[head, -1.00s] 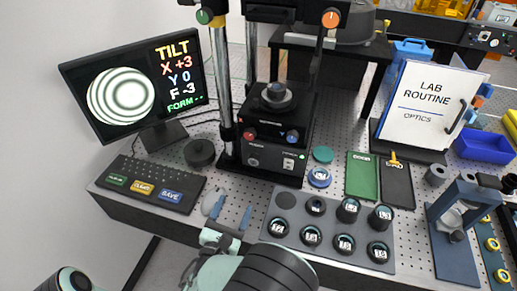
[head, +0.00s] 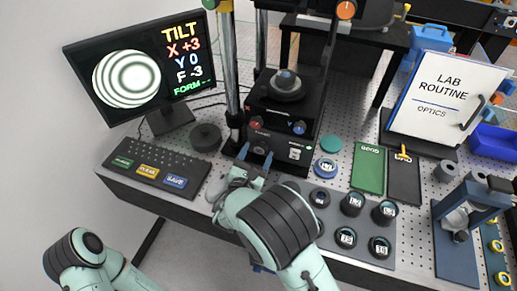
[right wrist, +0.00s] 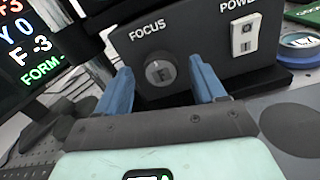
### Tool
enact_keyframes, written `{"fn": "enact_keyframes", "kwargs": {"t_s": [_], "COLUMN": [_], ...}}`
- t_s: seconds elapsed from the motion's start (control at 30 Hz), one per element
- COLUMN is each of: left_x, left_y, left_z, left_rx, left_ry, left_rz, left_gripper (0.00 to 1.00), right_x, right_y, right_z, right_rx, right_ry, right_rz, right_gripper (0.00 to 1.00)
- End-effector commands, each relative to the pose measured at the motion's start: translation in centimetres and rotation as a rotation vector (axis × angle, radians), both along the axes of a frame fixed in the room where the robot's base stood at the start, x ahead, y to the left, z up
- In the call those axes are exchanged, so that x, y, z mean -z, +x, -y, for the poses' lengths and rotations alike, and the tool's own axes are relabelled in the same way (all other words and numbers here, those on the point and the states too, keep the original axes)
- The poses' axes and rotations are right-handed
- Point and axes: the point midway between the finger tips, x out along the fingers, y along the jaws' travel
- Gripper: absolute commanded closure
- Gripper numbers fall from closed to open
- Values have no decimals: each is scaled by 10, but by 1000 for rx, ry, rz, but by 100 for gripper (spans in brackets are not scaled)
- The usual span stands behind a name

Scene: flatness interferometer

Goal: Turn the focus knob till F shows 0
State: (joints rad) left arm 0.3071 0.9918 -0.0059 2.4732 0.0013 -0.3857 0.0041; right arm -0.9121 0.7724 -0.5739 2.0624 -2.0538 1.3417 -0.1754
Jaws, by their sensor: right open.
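In the head view my right gripper (head: 255,157) is at the base front. The monitor (head: 139,75) shows rings and TILT, X +3, Y 0, F -3, FORM --. My left gripper is out of view.
A red knob (head: 255,122) and a blue knob (head: 299,128) sit above the focus knob. The power switch (right wrist: 244,35) is to its right. A keyboard (head: 152,165) lies left. A grey tray (head: 330,222) holds several labelled round pieces.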

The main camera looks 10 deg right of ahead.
Motion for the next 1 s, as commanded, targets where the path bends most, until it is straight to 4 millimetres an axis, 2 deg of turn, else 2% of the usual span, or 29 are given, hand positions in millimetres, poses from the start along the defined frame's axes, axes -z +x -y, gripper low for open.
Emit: {"fn": "enact_keyframes", "kwargs": {"t_s": [0.17, 0.47, 0.63, 0.67, 1.0], "left_x": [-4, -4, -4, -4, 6], "left_y": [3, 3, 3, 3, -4], "left_z": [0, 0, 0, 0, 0], "left_rx": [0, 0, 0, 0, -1], "left_ry": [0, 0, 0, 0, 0], "left_rz": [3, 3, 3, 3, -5], "left_gripper": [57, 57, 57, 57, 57], "right_x": [0, 0, 0, 0, 2], "right_y": [12, 13, 13, 13, 12], "right_z": [8, 9, 9, 9, 10], "right_rx": [0, 0, 0, 0, 1], "right_ry": [-2, -1, -1, -1, 37], "right_rz": [0, -1, -1, -1, 25], "right_gripper": [31, 31, 83, 87, 87]}}
